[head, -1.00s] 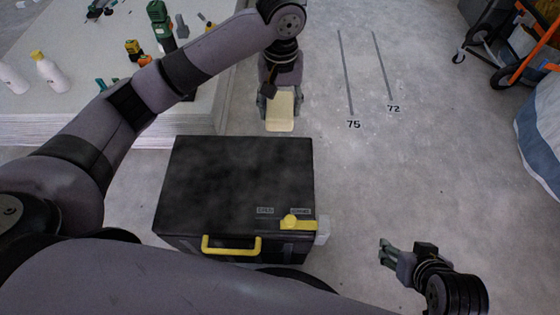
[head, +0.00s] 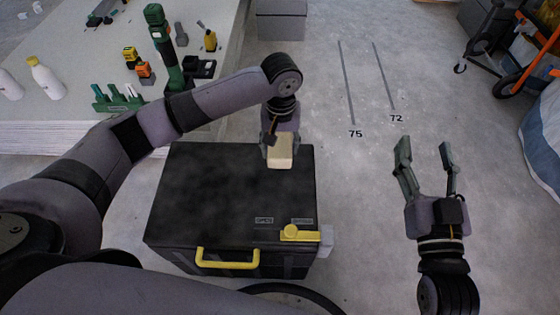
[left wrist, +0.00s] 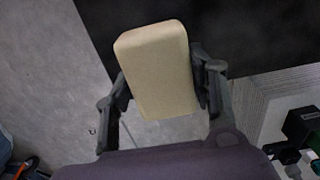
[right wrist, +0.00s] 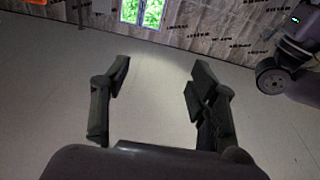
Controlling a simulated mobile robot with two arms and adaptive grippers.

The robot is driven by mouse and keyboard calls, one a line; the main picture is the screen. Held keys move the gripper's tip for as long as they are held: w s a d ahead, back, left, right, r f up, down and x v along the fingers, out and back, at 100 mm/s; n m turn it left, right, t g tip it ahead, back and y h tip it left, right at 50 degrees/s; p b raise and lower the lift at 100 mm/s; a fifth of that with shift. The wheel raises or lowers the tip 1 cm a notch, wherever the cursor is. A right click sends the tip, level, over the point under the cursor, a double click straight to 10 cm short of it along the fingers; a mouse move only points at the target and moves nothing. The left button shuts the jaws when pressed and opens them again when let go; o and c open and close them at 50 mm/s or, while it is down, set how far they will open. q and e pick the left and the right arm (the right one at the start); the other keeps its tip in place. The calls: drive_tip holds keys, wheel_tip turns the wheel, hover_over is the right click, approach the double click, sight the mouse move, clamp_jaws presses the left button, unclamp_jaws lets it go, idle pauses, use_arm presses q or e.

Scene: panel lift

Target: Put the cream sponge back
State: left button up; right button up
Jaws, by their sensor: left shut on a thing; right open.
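The cream sponge (head: 281,153) is a pale block held in my left gripper (head: 280,142), near the far right corner of the black box. In the left wrist view the sponge (left wrist: 158,70) sits between both fingers of the gripper (left wrist: 160,90), with the dark box top behind it. The black box (head: 215,195) has its lid down, a yellow handle (head: 228,258) on its front and a yellow latch (head: 300,234) at the right. My right gripper (head: 424,165) is open and empty over the floor to the right; its spread fingers also show in the right wrist view (right wrist: 158,85).
A work table (head: 75,85) at the left holds a green drill (head: 160,40), an orange tool (head: 145,72), a dark green rack (head: 120,103) and white bottles (head: 45,78). A grey block (head: 281,20) stands at the back. The floor right of the box is mostly clear.

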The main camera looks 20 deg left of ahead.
use_arm(q)
wheel_tip(320, 180, down, 3)
drive_tip(key=shift+r+b, duration=0.15)
drive_tip(key=shift+b, duration=0.2)
wheel_tip(320, 180, down, 3)
drive_tip(key=shift+f+b, duration=0.15)
drive_tip(key=shift+b, duration=0.55)
drive_tip(key=shift+f, duration=0.1)
use_arm(e)
drive_tip(key=s+r+t+y, duration=0.2)
drive_tip(key=s+r+t, duration=0.2)
drive_tip(key=r, duration=0.6)
drive_tip(key=t, duration=0.2)
drive_tip(key=shift+s+t, duration=0.4)
use_arm(q)
drive_tip(key=o, duration=1)
drive_tip(key=shift+f, duration=0.1)
use_arm(e)
drive_tip(key=shift+w+a+f, duration=0.1)
drive_tip(key=shift+w+f, duration=0.1)
drive_tip(key=shift+f, duration=0.05)
